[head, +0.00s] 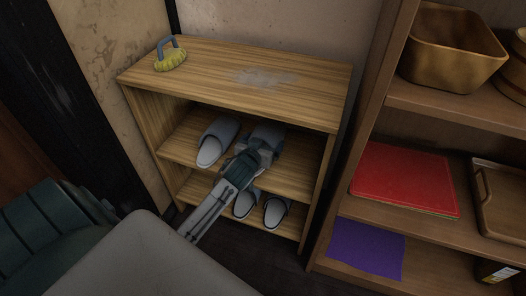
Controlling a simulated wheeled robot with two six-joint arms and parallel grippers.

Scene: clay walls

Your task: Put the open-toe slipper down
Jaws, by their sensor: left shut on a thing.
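My left gripper (262,150) reaches into the middle shelf of a wooden shoe rack (318,101). It is shut on a grey open-toe slipper (268,131), which is partly hidden by the gripper. The held slipper is at the middle board; I cannot tell whether it touches it. A second grey slipper (216,141) lies on the same board, to the left of the held one. Two more grey slippers, one (244,204) partly behind my arm and one (276,211) to its right, are on the lower board. My right gripper is not in view.
A yellow brush with a blue handle (170,57) and a pale dusty patch (264,77) are on the rack's top. A shelf unit at right holds a bowl (452,50), a red folder (404,180), a purple sheet (366,248) and a tray (504,205).

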